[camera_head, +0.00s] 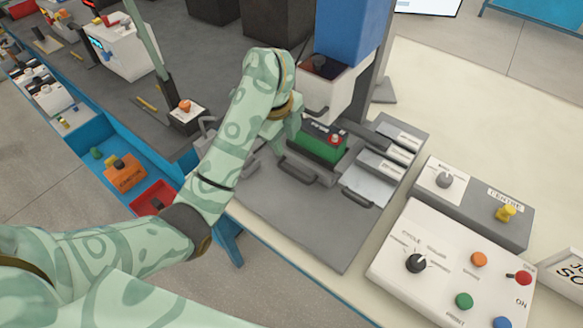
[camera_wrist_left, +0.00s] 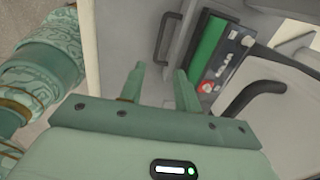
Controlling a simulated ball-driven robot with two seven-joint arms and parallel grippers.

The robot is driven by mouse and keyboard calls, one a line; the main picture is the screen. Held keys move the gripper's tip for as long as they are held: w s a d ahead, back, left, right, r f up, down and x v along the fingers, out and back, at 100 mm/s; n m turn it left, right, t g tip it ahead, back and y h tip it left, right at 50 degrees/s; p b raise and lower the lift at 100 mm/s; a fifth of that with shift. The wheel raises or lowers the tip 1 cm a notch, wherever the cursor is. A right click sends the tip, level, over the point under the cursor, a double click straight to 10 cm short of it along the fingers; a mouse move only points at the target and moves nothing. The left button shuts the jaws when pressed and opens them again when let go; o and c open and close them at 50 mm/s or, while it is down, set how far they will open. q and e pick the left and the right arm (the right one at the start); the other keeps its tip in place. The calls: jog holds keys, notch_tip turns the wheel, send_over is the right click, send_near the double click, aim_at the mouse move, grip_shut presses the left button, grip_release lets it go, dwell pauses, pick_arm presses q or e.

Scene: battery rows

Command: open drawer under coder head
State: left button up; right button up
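The coder head appears to be the blue column (camera_head: 345,32) with a white lower box (camera_head: 341,92), which has a dark handle. Below it a green battery (camera_head: 318,148) with a dark, red-marked top sits in a grey fixture; it also shows in the left wrist view (camera_wrist_left: 208,52). A dark bar handle (camera_head: 297,172) is in front of the battery. Which handle belongs to the drawer I cannot tell for sure. My left gripper (camera_head: 290,138) is beside the battery, partly hidden by its own wrist. In the left wrist view its fingers (camera_wrist_left: 158,84) are apart with nothing between them. My right gripper is out of view.
Another dark handle (camera_head: 358,198) is to the right on the grey base plate (camera_head: 300,222). A white control panel (camera_head: 400,265) with a knob and coloured buttons stands at the front right. A blue bin (camera_head: 95,142) is at the left. The plate's front is clear.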

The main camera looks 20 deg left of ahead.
aim_at(291, 173)
pick_arm(q)
jog(key=f+b, duration=0.2)
jog(key=f, duration=0.2)
jog(key=w+f+b, duration=0.1)
jog(key=f+b, duration=0.1)
jog(key=f, duration=0.3)
jog(key=w+f+b, duration=0.1)
jog(key=f+b, duration=0.1)
jog(key=f, duration=0.3)
jog(key=shift+w+d, duration=0.25)
jog(key=shift+d, duration=0.1)
grip_shut()
